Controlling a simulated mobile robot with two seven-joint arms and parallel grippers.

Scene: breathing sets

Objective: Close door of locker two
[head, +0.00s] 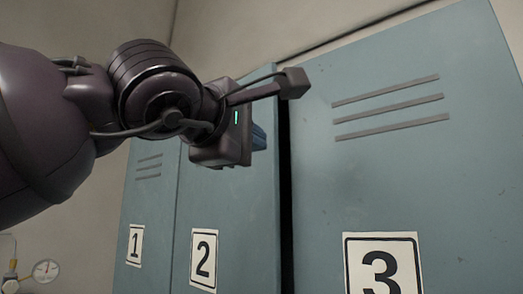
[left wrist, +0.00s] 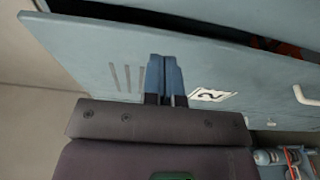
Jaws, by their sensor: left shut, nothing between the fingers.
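The blue-grey door of locker two (head: 228,215) carries a white label with a black 2 (head: 203,259). It stands ajar, and a dark gap shows between its right edge and locker three. In the left wrist view the door (left wrist: 85,55) spans the picture, with its label, vent slots and a pale handle (left wrist: 305,97); an opening shows beyond its edge. My left gripper (head: 259,137) is at the upper part of this door, on its outer side. Its blue fingers (left wrist: 166,75) are together and empty, pointing at the door face; I cannot tell whether they touch it. My right gripper is not in view.
Locker one (head: 150,210) is on the left and locker three (head: 400,175) on the right, both appearing shut. A gauge (head: 45,270) is on the wall at lower left. Blue and red equipment (left wrist: 280,158) shows at lower right in the left wrist view.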

